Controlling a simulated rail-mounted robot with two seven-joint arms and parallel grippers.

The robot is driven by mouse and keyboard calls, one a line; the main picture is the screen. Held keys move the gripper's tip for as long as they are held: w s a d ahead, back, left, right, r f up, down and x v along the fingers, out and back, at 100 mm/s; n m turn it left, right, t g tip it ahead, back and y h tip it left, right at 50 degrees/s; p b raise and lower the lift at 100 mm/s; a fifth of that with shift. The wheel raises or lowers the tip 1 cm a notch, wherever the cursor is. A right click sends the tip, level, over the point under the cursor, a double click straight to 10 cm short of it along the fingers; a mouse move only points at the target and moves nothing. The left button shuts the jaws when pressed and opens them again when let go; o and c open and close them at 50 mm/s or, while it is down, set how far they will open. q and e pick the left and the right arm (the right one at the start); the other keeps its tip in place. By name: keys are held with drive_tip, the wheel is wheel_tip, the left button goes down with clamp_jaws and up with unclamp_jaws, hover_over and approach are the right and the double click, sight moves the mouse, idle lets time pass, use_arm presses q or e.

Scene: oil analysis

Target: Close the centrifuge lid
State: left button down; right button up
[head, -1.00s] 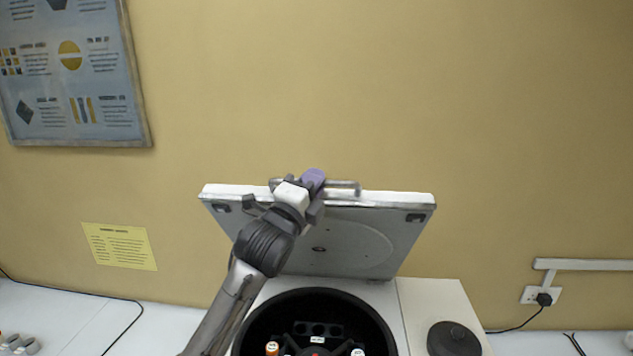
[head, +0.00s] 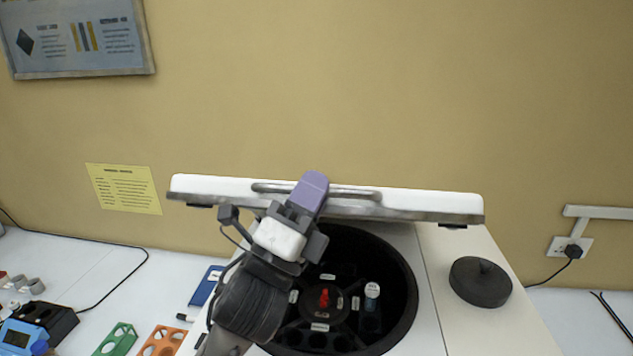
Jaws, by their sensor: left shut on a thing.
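The centrifuge lid (head: 425,201) is a white slab with a grey underside rim, tilted partly down over the back of the open bowl. Its metal handle (head: 355,193) runs along the front edge. My left gripper (head: 309,193) is shut on the handle, its purple fingertip over the bar. The centrifuge body (head: 445,320) is white. Its black bowl (head: 405,290) holds a rotor with a red centre knob (head: 324,298) and a white-capped tube (head: 371,291). My left arm hides the bowl's left part. My right gripper is not in view.
A black round knob (head: 480,281) sits on the centrifuge's right top. On the left bench are a green rack (head: 116,340), an orange rack (head: 160,342), a blue item (head: 206,286) and a black box (head: 45,318). A wall socket (head: 570,248) is at right.

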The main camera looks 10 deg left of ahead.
use_arm(q)
drive_tip(key=shift+s+f, duration=0.3)
drive_tip(key=shift+f, duration=0.15)
drive_tip(key=c, duration=1.4)
unclamp_jaws()
drive_tip(key=b+v, duration=0.3)
drive_tip(key=v, duration=1.1)
